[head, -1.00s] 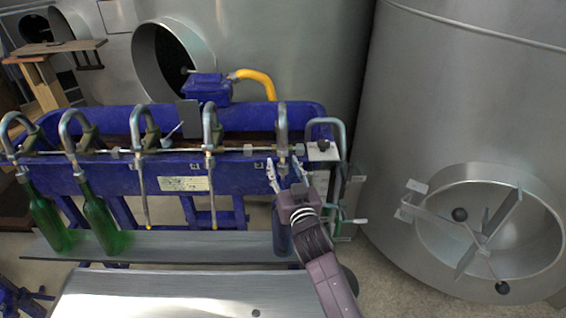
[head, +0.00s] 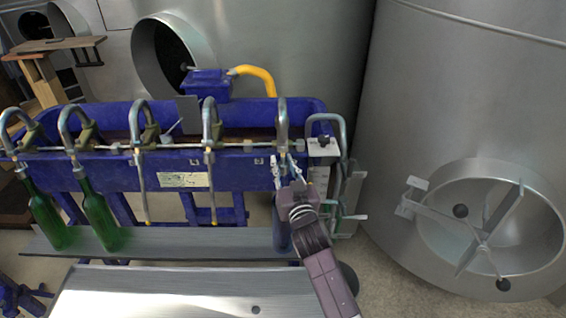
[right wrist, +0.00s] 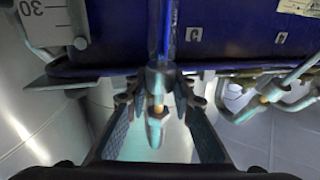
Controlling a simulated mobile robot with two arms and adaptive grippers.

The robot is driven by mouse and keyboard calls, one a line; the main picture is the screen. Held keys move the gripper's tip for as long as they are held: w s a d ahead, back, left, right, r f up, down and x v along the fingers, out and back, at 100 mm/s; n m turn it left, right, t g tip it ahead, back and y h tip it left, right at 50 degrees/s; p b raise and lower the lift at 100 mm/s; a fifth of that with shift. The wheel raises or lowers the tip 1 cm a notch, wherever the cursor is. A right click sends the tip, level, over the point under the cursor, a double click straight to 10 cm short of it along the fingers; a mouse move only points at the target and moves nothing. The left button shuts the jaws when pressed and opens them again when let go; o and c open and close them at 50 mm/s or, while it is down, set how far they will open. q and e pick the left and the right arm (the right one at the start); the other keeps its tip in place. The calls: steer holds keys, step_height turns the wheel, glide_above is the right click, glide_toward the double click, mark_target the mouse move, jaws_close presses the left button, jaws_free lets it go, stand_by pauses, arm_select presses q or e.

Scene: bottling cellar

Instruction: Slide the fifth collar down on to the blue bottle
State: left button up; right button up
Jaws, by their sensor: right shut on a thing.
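The blue bottle (head: 281,238) stands on the grey shelf under the fifth spout, partly hidden behind my right arm. The fifth collar (head: 282,147) is on that spout, above the bottle. My right gripper (head: 285,162) is at the collar, its fingers on either side of it. In the right wrist view the fingertips (right wrist: 158,92) are shut on the grey collar (right wrist: 158,72), with a blue glassy stem in line with it toward the top of the picture. I cannot tell whether collar and bottle mouth touch. My left gripper is not in view.
Two green bottles (head: 47,218) stand under the first two spouts at the left. The third and fourth spouts (head: 210,150) hang over bare shelf (head: 185,242). The blue filler trough (head: 240,172) lies behind. A steel tank (head: 450,100) stands at the right.

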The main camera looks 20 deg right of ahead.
steer(key=shift+o, duration=0.2)
steer(key=shift+f, duration=0.55)
steer(key=shift+s+r, duration=0.1)
steer(key=o, duration=0.7)
steer(key=s, duration=1.2)
steer(key=shift+a, duration=0.4)
